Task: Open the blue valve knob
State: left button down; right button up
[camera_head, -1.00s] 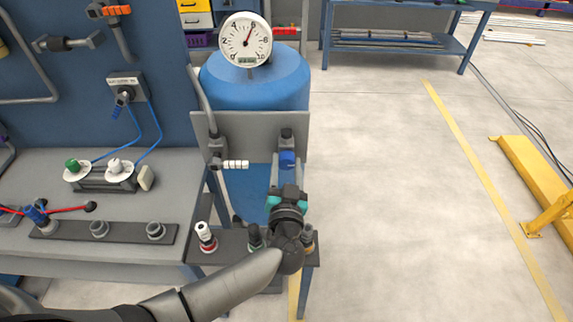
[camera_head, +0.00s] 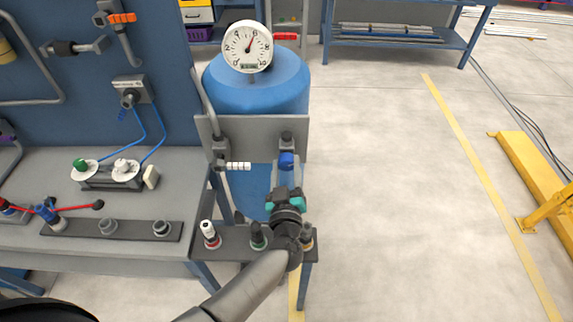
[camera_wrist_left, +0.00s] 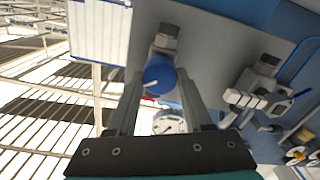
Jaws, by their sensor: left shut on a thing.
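The blue valve knob (camera_head: 287,160) sits on a grey valve at the front of the grey panel below the tank. My left gripper (camera_head: 287,172) reaches it from the front and below, with its fingers pointing at the panel. In the left wrist view the round blue knob (camera_wrist_left: 158,75) lies between the fingertips of my left gripper (camera_wrist_left: 158,88), which is shut on it. A short pale mark shows on the knob's lower left edge there. The fingers partly hide the knob's sides. My right gripper is not in view.
A blue tank (camera_head: 257,88) with a round gauge (camera_head: 245,46) stands behind the panel. A white-handled valve (camera_head: 237,166) is left of the knob. A small shelf (camera_head: 234,243) with several fittings lies below my arm. The floor at right is clear up to a yellow frame (camera_head: 545,175).

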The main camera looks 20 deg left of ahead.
pick_arm(q)
jog(key=n+b, duration=0.1)
jog(key=n, duration=0.4)
jog(key=shift+f+n, duration=0.1)
jog(key=shift+n, duration=0.2)
jog(key=n+b, duration=0.1)
jog(key=n, duration=0.4)
jog(key=shift+a+n, duration=0.1)
jog(key=shift+n, duration=0.2)
jog(key=shift+c, duration=1.5)
grip_release()
jog(key=p+v, duration=0.1)
jog(key=v, duration=1.1)
jog(key=shift+p, duration=0.4)
